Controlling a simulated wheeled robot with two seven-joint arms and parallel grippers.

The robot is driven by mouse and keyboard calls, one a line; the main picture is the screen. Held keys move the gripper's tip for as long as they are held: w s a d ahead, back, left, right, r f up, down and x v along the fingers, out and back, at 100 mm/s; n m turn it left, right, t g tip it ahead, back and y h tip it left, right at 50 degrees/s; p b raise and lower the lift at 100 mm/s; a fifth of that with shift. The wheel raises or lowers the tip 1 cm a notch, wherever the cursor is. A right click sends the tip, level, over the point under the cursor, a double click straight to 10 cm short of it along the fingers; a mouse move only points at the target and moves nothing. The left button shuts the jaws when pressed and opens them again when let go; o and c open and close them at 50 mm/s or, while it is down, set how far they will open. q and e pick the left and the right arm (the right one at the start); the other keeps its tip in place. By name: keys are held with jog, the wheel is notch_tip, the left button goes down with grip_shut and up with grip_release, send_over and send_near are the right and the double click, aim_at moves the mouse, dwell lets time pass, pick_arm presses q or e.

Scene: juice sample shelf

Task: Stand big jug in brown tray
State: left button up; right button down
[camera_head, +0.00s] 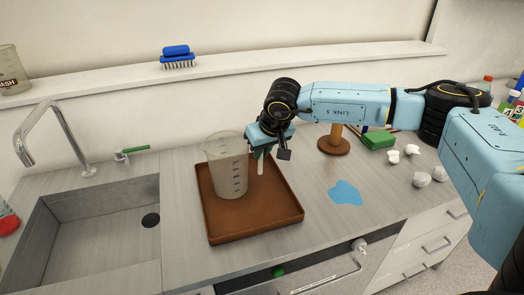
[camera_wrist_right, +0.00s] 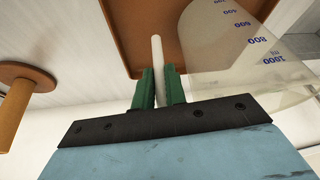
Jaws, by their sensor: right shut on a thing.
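The big jug (camera_head: 226,168) is clear with dark measuring marks. It stands upright over the left half of the brown tray (camera_head: 281,217), inside its rim; I cannot tell whether its base touches the tray floor. My right gripper (camera_head: 262,153) is at the jug's right side, its green fingers shut on the pale handle. In the wrist view the right gripper (camera_wrist_right: 160,84) has the pale handle between its fingers, beside the jug wall (camera_wrist_right: 220,62) with its blue marks. The tray (camera_wrist_right: 142,36) shows behind. My left gripper is not in view.
A sink (camera_head: 105,228) with a tap lies left of the tray. A blue patch (camera_head: 346,192) and a brown round-based stand (camera_head: 333,146) are to the right, with a green block (camera_head: 378,139) and white lumps beyond. A blue brush (camera_head: 177,56) lies on the back ledge.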

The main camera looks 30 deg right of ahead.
jog(key=shift+f, duration=0.15)
jog(key=c, duration=1.4)
grip_release()
jog(key=shift+c, duration=0.2)
jog(key=shift+r, duration=0.35)
jog(key=v, duration=1.1)
jog(key=shift+s+r, duration=0.2)
jog(key=shift+r, duration=0.1)
